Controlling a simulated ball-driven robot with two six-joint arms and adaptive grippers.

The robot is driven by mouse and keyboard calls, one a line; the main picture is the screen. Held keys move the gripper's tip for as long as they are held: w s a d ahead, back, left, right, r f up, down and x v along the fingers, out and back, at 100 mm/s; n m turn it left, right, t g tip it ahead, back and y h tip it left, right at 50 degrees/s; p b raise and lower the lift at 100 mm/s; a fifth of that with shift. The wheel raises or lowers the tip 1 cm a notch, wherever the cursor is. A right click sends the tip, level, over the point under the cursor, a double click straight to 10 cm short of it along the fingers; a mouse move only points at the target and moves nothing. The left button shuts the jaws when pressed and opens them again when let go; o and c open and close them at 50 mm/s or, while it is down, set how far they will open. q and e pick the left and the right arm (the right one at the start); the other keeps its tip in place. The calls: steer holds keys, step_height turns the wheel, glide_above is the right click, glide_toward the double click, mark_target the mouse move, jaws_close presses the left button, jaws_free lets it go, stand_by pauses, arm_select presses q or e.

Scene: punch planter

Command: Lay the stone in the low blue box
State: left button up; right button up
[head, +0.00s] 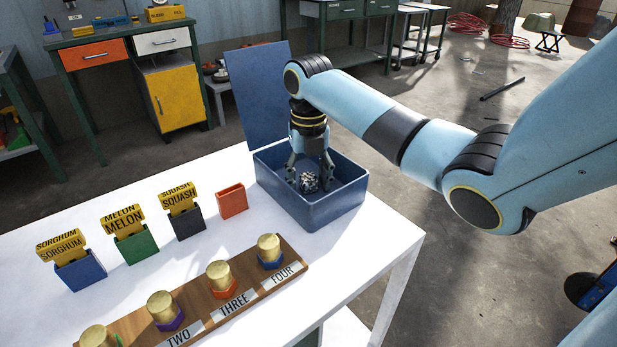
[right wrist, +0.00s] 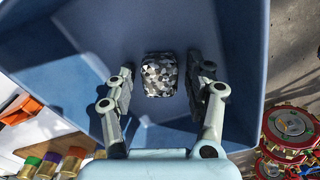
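The stone (head: 309,183) is a small faceted grey, black and white lump inside the open blue box (head: 318,213). In the right wrist view the stone (right wrist: 159,75) appears to rest on the floor of the box (right wrist: 238,70). My right gripper (head: 310,176) points down into the box. In the right wrist view its fingers (right wrist: 160,85) stand open on both sides of the stone, with a gap showing on each side. My left gripper is not in view.
The box's lid (head: 252,95) stands raised at the back. On the white table (head: 215,170) are labelled cards in small holders (head: 80,270), an empty orange holder (head: 232,201) and a wooden board (head: 245,292) with several brass cylinders. The table edge lies right of the box.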

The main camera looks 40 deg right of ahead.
mark_target(309, 177)
step_height(309, 177, up, 12)
steer(key=p, duration=0.2)
steer(key=shift+r+p, duration=0.2)
steer(key=shift+p, duration=0.2)
steer(key=shift+s+f, duration=0.1)
stand_by(0.5)
